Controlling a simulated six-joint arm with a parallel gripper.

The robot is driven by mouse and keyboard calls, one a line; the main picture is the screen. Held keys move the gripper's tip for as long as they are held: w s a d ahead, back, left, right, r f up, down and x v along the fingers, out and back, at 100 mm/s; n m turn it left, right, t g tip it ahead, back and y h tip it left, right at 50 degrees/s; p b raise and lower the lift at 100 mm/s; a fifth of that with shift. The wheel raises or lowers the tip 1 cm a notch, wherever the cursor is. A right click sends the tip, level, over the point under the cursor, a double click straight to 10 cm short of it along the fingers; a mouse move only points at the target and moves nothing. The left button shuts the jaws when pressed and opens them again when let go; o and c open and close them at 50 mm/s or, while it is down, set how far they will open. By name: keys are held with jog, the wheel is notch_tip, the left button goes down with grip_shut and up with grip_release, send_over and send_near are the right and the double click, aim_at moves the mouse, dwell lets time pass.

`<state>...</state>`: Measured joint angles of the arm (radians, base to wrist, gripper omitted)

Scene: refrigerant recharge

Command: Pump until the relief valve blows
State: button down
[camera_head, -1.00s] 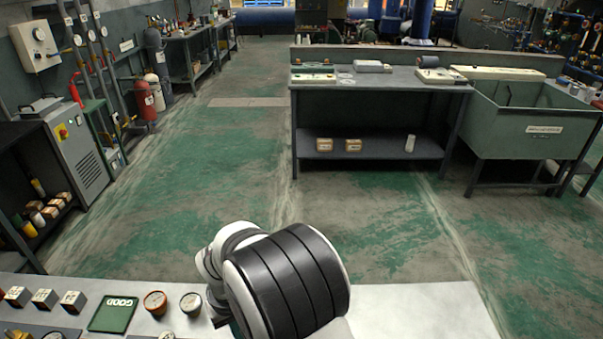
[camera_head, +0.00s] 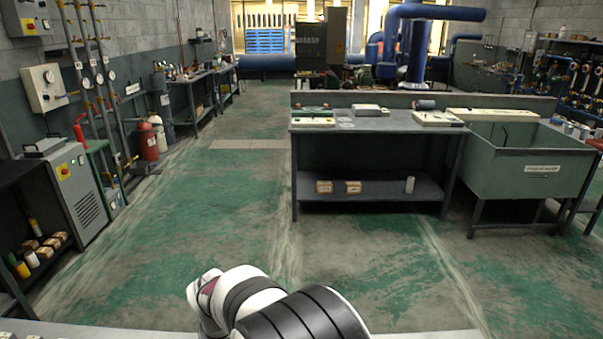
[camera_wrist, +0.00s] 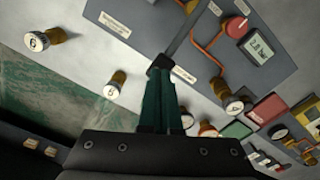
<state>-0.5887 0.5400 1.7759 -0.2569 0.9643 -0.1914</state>
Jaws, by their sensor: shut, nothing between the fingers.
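My gripper (camera_wrist: 160,68) shows in the wrist view with its dark green fingers shut together and nothing between them. Its tips are over the light bench top, near the edge of a grey panel (camera_wrist: 185,65). The panel bears orange pipes (camera_wrist: 207,55), a digital display (camera_wrist: 258,46) and a red round part (camera_wrist: 236,27). Brass fittings with pale round faces stand on the bench, one at the left (camera_wrist: 40,41) and one below it (camera_wrist: 115,84). I cannot tell which part is the pump or the relief valve. The head view shows my arm, but not the fingers.
A green tray (camera_wrist: 236,130) and a red tray (camera_wrist: 268,109) lie at the right in the wrist view. In the head view, a workbench (camera_head: 375,123) and a sink (camera_head: 520,165) stand beyond open floor. A grey cabinet (camera_head: 75,190) stands at the left.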

jog(key=shift+f, duration=2.15)
jog(key=shift+r, duration=2.7)
